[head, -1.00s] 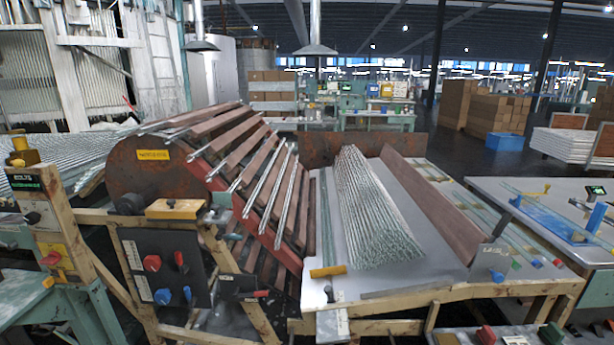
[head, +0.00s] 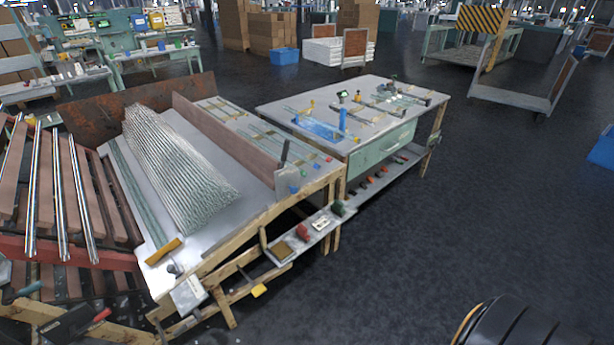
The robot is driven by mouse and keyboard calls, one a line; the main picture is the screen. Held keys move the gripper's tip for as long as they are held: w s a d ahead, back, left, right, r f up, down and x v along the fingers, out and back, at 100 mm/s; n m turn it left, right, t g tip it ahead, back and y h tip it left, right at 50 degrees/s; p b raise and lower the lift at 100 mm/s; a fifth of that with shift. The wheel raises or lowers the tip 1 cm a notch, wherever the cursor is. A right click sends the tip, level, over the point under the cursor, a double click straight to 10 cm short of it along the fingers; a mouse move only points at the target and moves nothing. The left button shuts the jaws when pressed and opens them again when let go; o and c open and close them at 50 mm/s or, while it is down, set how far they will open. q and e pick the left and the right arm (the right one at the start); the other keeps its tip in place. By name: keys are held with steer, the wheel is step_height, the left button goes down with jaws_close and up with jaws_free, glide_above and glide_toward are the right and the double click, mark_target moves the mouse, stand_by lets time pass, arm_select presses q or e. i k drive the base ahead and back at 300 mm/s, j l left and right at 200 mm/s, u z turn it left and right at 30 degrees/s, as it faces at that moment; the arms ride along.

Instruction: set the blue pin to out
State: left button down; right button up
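Small coloured pins or knobs stand along the front right edge of the tubing table (head: 262,196). One is a blue pin (head: 294,189) by the grey end plate (head: 287,178). Neither of my grippers is in view.
A bundle of glass tubes (head: 175,165) lies on the table. A slatted rack with metal rods (head: 62,195) is at left. A low shelf (head: 310,232) carries red and green blocks. A second table (head: 375,98) holds a blue fixture (head: 318,129). The dark floor (head: 430,250) at right is open.

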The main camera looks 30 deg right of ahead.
mark_target(294, 190)
steer(key=z, duration=0.9)
